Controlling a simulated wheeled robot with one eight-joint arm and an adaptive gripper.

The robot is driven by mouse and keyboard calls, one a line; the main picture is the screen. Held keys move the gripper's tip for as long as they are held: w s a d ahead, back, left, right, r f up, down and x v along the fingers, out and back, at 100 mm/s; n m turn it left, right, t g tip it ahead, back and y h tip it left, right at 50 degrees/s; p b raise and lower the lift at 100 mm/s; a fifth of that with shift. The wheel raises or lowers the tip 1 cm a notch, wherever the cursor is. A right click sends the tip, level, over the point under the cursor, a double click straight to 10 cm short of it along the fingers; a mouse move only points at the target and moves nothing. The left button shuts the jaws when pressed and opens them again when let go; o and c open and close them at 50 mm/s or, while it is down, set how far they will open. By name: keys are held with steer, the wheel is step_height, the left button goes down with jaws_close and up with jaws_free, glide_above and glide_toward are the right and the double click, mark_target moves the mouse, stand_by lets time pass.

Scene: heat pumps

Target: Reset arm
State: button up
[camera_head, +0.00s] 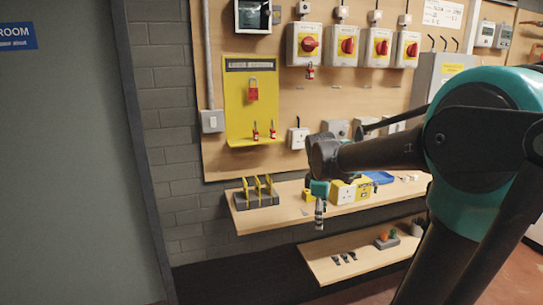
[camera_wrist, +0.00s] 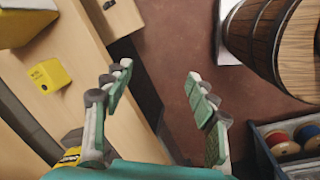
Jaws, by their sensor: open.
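My gripper (camera_wrist: 162,97) is open in the wrist view, with its two green-padded fingers wide apart and nothing between them. It hangs over the reddish floor beside the edge of a wooden shelf. In the head view my gripper (camera_head: 320,205) is small and points down in front of the upper shelf (camera_head: 285,212). My dark and teal arm reaches in from the right and hides part of the board and shelves.
A yellow lockout station (camera_head: 240,105) and red-handled isolators (camera_head: 305,45) are on the wall board. A yellow block (camera_wrist: 48,76) sits on the shelf. A wooden barrel (camera_wrist: 275,45) and a crate of cable spools (camera_wrist: 285,148) stand right. Floor between is clear.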

steer(key=s+d+f+m+t+y, duration=0.1)
steer(key=s+d+f+m+t, duration=0.1)
steer(key=s+f+m, duration=1.2)
steer(key=shift+s+d+f, duration=0.4)
steer(key=shift+s+d, duration=0.2)
steer(key=shift+s, duration=0.2)
